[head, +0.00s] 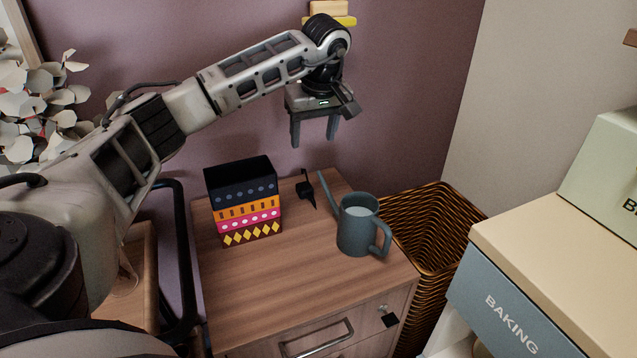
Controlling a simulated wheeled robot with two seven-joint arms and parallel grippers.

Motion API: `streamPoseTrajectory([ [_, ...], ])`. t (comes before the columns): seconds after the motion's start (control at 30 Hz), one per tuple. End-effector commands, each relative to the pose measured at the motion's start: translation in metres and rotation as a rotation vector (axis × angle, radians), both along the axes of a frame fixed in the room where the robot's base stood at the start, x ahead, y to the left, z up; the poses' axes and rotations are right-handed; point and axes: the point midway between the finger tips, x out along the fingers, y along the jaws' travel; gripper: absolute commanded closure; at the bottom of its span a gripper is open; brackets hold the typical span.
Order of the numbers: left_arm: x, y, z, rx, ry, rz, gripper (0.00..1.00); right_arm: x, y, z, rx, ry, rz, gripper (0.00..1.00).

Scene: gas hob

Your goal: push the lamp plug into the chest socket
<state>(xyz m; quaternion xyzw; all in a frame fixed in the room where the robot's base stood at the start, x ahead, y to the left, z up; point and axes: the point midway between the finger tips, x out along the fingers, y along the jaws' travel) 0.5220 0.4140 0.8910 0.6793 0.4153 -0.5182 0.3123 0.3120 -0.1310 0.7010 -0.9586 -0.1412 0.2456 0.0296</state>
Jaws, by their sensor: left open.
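A small black object (306,189), which looks like the lamp plug, lies on the wooden chest top (290,290) near its back edge, between a patterned box and a watering can. It is small and dark, so its prongs and cord cannot be made out. My left gripper (314,133) is open and empty, fingers pointing down, above and behind the chest's back edge in the picture, higher than the black object and apart from it. I cannot make out a socket on the chest. My right gripper is not in view.
The striped box (244,208) stands left of the black object and the grey-blue watering can (357,228) right of it. A wicker basket (437,222) stands at right. The chest top's front is clear.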

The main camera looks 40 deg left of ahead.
Motion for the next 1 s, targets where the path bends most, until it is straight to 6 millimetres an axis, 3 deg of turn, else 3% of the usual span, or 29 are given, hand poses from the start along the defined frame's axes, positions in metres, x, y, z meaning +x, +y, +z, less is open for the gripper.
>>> streamPoseTrajectory([
  [0.33,0.001,0.001,-0.008,-0.002,0.002,0.001,0.42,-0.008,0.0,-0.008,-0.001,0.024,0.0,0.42],
  [0.73,0.01,0.019,-0.086,-0.004,0.003,0.0,0.42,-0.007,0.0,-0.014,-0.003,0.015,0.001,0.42],
  [1.0,0.013,0.025,-0.104,-0.003,-0.002,0.0,0.42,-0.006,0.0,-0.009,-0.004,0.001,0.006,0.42],
])
